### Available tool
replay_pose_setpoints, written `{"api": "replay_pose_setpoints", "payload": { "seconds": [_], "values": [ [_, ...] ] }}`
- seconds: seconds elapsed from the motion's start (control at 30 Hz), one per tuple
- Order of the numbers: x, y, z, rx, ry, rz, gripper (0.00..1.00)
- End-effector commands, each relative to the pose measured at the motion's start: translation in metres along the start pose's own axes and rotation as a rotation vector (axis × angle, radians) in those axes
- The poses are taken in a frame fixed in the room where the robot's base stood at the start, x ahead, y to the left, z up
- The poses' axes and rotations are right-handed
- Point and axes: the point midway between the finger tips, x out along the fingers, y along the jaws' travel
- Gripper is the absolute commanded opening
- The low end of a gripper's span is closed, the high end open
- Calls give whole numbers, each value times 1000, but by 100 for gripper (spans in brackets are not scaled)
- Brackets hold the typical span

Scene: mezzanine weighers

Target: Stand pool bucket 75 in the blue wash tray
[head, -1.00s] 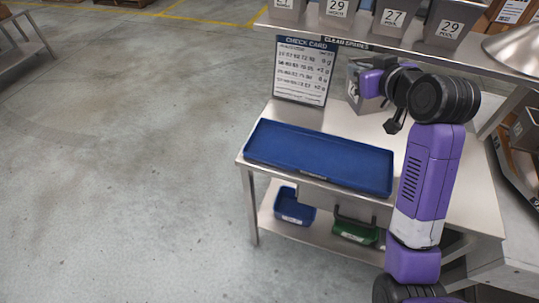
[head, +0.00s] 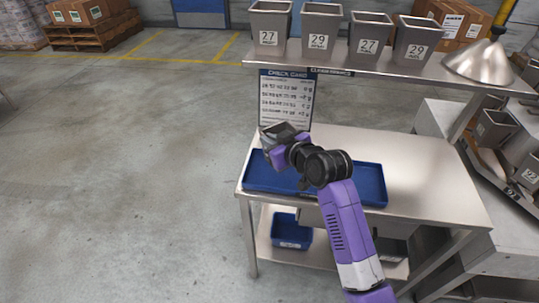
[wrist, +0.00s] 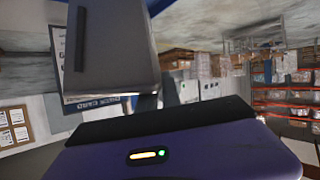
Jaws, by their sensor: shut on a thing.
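My gripper (head: 284,153) is shut on a grey bucket (head: 279,132) at the left end of the blue wash tray (head: 372,186). The bucket's dark open top shows in the head view, and it looks slightly tilted. Its number does not show, and whether its base touches the tray is hidden by my gripper. In the wrist view the grey bucket wall (wrist: 113,50) fills the upper left, above my gripper's body. My arm covers the middle of the tray. The visible right part of the tray is empty.
A check card (head: 286,98) stands behind the tray. The steel table (head: 425,165) is bare right of the tray. A blue bin (head: 291,231) sits below.

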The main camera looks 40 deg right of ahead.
Motion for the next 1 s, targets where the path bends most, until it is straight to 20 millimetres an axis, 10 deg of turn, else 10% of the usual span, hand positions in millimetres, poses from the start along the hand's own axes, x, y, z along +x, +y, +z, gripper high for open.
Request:
{"api": "replay_pose_setpoints", "payload": {
  "seconds": [0.8,0.9,1.0],
  "values": [
    [23,-6,55,-1,4,1,0],
    [24,-7,57,0,1,0,28],
    [24,-7,57,0,1,0,30]
  ]
}}
